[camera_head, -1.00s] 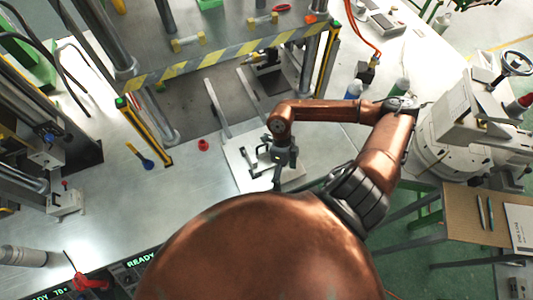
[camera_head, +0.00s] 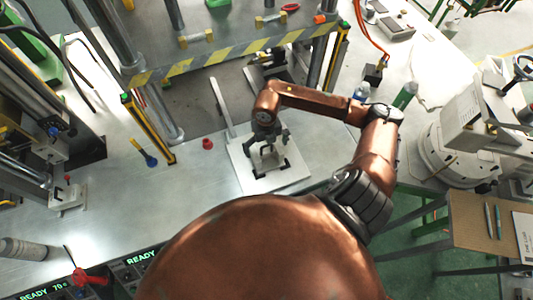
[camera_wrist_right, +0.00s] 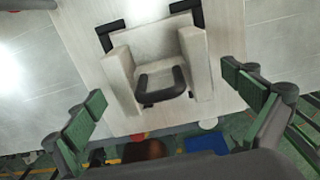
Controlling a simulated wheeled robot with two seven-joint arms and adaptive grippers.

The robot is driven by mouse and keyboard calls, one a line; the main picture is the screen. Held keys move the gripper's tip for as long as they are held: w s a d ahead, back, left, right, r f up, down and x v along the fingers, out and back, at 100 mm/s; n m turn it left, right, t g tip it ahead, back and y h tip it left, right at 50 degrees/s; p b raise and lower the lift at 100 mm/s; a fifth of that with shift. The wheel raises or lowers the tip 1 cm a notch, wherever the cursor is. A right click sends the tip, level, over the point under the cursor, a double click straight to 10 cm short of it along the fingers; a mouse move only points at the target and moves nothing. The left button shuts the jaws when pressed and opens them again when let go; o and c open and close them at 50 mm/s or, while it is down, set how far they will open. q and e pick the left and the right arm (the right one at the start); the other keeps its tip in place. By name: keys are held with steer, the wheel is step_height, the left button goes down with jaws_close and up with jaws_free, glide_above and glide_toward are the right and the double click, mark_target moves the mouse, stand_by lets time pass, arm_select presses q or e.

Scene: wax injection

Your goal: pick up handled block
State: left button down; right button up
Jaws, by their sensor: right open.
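The handled block (camera_wrist_right: 150,42) is a pale block with two raised side walls and a black U-shaped handle (camera_wrist_right: 162,82). In the head view the block (camera_head: 268,160) sits on a white board (camera_head: 292,172), partly hidden by my right gripper (camera_head: 268,144). In the right wrist view my right gripper (camera_wrist_right: 168,102) is open, its green-padded fingers spread wide to either side of the block, with visible gaps. The fingers do not grip it. My left gripper is out of view.
Black corner brackets (camera_wrist_right: 112,36) lie beside the block on the board. A press with a yellow-striped beam (camera_head: 215,58) stands behind. A red cap (camera_head: 207,143) and a blue-and-yellow tool (camera_head: 145,155) lie left.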

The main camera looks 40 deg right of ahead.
steer(key=shift+f, duration=1)
steer(key=c, duration=1.9)
steer(key=shift+r, duration=0.1)
steer(key=shift+c, duration=0.4)
steer(key=shift+r, duration=0.1)
